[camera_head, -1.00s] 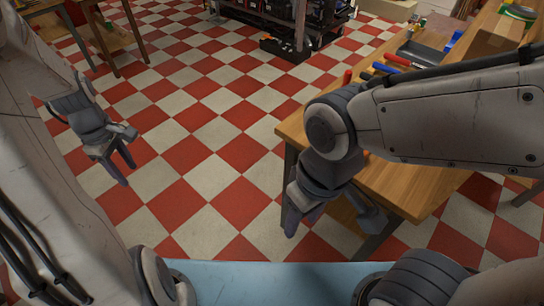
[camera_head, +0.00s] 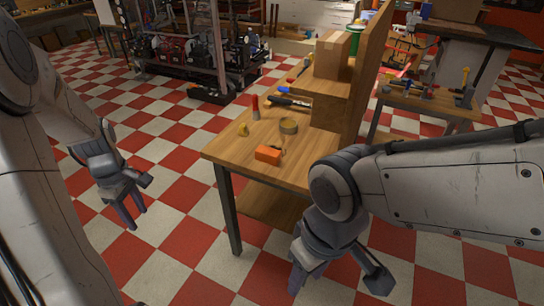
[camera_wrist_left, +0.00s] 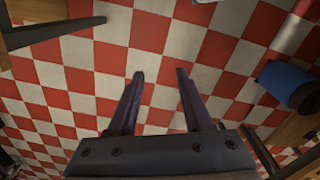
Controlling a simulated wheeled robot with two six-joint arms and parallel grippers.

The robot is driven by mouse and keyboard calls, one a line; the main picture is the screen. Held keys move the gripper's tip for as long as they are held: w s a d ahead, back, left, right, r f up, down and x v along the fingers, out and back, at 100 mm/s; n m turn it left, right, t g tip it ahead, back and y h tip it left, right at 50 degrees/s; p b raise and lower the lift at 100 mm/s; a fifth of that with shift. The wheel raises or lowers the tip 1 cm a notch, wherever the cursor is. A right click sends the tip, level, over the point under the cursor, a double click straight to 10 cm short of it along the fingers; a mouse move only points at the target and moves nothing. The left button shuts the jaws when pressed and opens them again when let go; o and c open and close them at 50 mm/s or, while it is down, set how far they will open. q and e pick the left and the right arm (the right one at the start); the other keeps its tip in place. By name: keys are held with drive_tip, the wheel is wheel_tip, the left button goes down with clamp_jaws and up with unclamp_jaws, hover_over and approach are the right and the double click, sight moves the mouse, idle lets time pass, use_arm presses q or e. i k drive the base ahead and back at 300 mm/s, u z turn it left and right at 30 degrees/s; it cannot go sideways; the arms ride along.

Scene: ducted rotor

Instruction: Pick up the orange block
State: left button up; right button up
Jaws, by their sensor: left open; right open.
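The orange block (camera_head: 268,154) lies on the wooden workbench (camera_head: 225,151), near its front edge, in the head view. My left gripper (camera_head: 133,212) is open and empty over the checkered floor, left of the bench and apart from the block. In the left wrist view its two fingers (camera_wrist_left: 160,85) are spread with only floor between them. My right gripper (camera_head: 335,285) is in front of the bench, lower in the picture than the block. It is open, and nothing shows between its fingers. The block is not in the left wrist view.
A second table (camera_head: 432,103) stands at the right. A cart of machinery (camera_head: 190,60) stands behind. The floor left of the bench is clear.

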sight(265, 154)
drive_tip(key=z, duration=0.65)
drive_tip(key=i, duration=1)
